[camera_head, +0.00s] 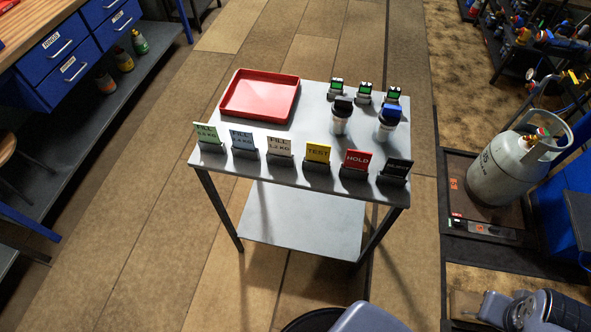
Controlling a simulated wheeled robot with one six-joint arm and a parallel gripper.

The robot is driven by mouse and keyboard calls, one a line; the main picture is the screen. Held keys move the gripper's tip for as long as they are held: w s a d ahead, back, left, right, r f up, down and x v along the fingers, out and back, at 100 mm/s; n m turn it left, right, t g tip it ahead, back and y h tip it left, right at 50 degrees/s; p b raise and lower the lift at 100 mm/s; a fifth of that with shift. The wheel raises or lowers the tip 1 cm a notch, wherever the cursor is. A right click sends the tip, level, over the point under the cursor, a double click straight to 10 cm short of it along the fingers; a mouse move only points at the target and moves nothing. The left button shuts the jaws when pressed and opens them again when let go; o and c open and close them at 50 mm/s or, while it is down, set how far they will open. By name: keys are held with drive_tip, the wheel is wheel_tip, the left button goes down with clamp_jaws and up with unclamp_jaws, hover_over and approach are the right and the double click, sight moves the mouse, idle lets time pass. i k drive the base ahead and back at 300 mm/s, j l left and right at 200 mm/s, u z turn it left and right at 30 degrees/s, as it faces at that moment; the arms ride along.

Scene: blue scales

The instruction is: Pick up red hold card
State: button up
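The red HOLD card (357,160) stands upright in a dark holder (353,173) along the front edge of a grey table (283,149). It is in a row of cards, between the yellow TEST card (318,152) on its left and a black card (398,167) on its right. The card's face and its lettering are in plain view, and nothing covers it.
Green, blue and cream FILL cards (279,147) continue the row leftward. A red tray (228,114), two jars (340,117) and several small green-screened devices (364,92) stand behind. A gas cylinder (497,172) is right. Floor left of the table is clear.

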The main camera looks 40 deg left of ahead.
sight(356, 160)
drive_tip(key=u, duration=1.45)
drive_tip(key=i+j, duration=0.1)
drive_tip(key=j, duration=0.85)
drive_tip(key=i+j, duration=0.15)
drive_tip(key=j, duration=0.3)
drive_tip(key=u, duration=0.05)
